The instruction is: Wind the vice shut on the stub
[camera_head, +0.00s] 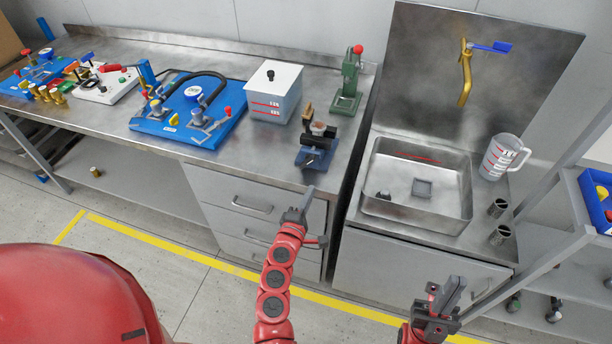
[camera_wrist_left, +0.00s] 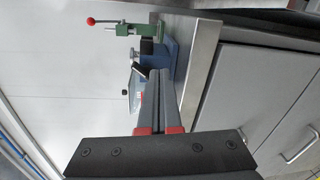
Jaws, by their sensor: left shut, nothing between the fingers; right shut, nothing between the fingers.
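The blue vice (camera_head: 314,157) stands near the front edge of the steel counter, left of the sink. Small brown and grey parts show at its top; I cannot tell which is the stub or how far apart the jaws are. My left gripper (camera_head: 308,194) is shut and empty, in front of and a little below the vice, apart from it. In the left wrist view its closed fingers (camera_wrist_left: 158,98) point toward the blue vice (camera_wrist_left: 169,56), which they partly hide. My right gripper (camera_head: 450,292) is shut and empty, low in front of the sink cabinet.
A green press (camera_head: 347,85) with a red knob stands behind the vice. A white lidded tank (camera_head: 274,95) and a blue pump board (camera_head: 170,125) are to its left. The sink (camera_head: 385,208) and a measuring jug (camera_head: 500,158) are to the right. Drawers (camera_head: 245,190) lie below the counter.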

